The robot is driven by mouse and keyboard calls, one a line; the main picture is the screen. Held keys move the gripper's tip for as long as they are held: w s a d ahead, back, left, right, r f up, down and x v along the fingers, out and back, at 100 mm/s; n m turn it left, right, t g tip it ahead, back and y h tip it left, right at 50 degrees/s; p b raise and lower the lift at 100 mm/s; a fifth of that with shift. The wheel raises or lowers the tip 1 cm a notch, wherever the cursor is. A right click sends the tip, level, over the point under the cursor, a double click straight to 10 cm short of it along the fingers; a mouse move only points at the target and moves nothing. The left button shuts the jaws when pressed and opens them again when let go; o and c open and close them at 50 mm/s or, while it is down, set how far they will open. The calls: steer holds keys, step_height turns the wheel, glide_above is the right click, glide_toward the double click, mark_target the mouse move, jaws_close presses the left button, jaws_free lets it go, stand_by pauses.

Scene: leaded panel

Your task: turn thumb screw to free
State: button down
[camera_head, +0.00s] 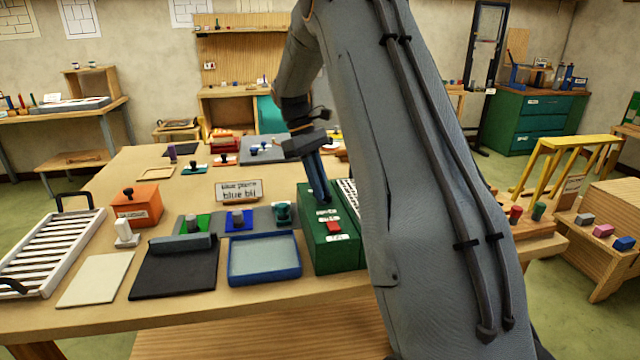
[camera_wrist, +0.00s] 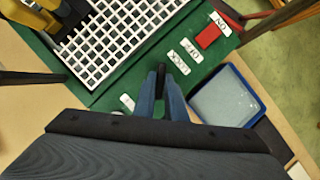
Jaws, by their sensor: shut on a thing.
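My gripper (camera_head: 320,196) reaches down to the top of a green machine box (camera_head: 334,254) on the workbench. In the wrist view its two blue fingers (camera_wrist: 160,84) are shut on a small dark piece, which I take for the thumb screw (camera_wrist: 161,76). Most of the screw is hidden between the fingers, so its turn angle cannot be told. White labels (camera_wrist: 178,62) lie on the green top on either side of it; their words are hard to read. A red switch (camera_wrist: 208,36) sits farther along the top.
A white grid (camera_wrist: 105,40) is beside the fingers on the green machine. A blue tray (camera_head: 264,260) stands left of the machine, with a black pad (camera_head: 172,275) beyond it. Small stamps and an orange box (camera_head: 136,205) stand farther left.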

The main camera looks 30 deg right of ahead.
steer(key=m, duration=0.1)
steer(key=m+y, duration=0.1)
steer(key=m, duration=0.1)
steer(key=shift+d+r+m+p, duration=0.1)
steer(key=shift+d+m+p, duration=0.05)
steer(key=shift+m+p, duration=0.15)
steer(key=shift+d+m+y, duration=0.15)
steer(key=shift+m+y, duration=0.75)
steer(key=shift+m, duration=1)
steer(key=shift+w, duration=0.1)
steer(key=c, duration=1.8)
jaws_free()
steer(key=b+v, duration=0.2)
steer(key=v, duration=0.5)
steer(key=shift+w+r, duration=0.2)
steer(key=shift+r, duration=0.05)
